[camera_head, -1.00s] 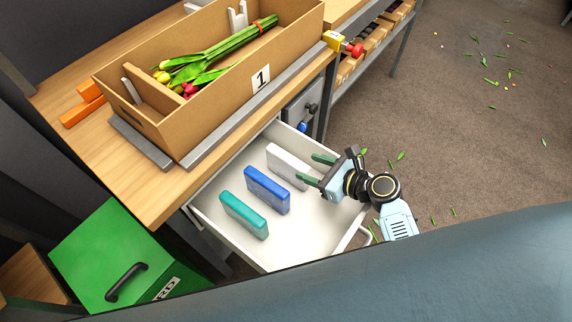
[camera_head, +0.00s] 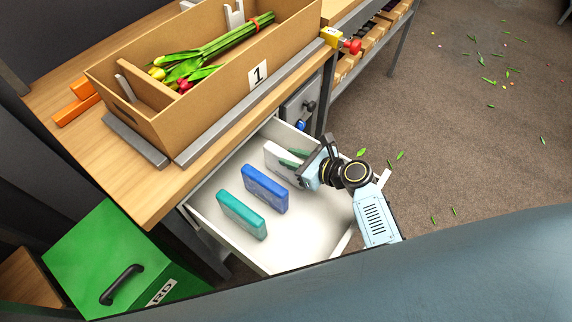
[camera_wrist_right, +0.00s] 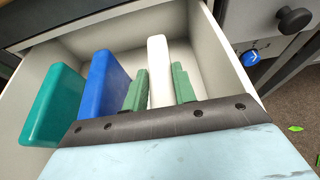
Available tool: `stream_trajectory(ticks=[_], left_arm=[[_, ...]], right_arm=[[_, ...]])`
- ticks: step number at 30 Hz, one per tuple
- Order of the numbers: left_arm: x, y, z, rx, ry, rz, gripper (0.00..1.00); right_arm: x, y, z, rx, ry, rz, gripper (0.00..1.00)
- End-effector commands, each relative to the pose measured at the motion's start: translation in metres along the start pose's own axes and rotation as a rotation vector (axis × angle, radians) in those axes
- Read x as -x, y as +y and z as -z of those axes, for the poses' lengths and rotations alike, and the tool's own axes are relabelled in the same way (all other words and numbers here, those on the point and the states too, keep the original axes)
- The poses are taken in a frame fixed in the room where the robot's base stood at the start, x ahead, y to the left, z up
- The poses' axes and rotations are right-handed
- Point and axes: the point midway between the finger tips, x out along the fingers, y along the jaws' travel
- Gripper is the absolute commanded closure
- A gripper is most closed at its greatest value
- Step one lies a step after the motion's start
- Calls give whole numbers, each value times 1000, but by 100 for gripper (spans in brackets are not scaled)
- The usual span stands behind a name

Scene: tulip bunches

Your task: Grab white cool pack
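The white cool pack (camera_head: 280,160) stands on edge in the open drawer, furthest right of three packs. My right gripper (camera_head: 292,159) reaches into the drawer over it. In the right wrist view, the white pack (camera_wrist_right: 159,75) stands between my right gripper's two green fingers (camera_wrist_right: 160,88). A small gap shows on each side, so the fingers look open around it. The blue cool pack (camera_head: 265,189) and the teal cool pack (camera_head: 241,214) stand to its left. The left finger is close to the blue pack (camera_wrist_right: 103,85). My left gripper is not in view.
The drawer (camera_head: 308,235) is pulled out below a wooden table (camera_head: 110,165). A cardboard box (camera_head: 205,120) with tulips stands on the table above. A green box (camera_head: 125,265) with a black handle is at lower left. Leaves lie on the floor at right.

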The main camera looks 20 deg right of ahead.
Motion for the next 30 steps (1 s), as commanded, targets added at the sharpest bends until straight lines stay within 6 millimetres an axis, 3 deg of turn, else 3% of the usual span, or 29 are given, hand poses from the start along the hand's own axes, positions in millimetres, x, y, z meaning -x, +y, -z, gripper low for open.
stream_trajectory(ticks=[1,5,19,25,30], left_arm=[[0,0,0,0,0,0,64],[0,0,0,0,0,0,64],[1,0,0,0,1,0,64],[10,0,1,2,2,-1,64],[13,5,4,6,6,-8,64]], right_arm=[[0,0,0,0,0,0,84],[0,0,0,0,0,0,100],[1,-1,-2,1,-2,1,100],[6,0,-16,1,-4,0,100],[31,0,-1,0,1,1,100]])
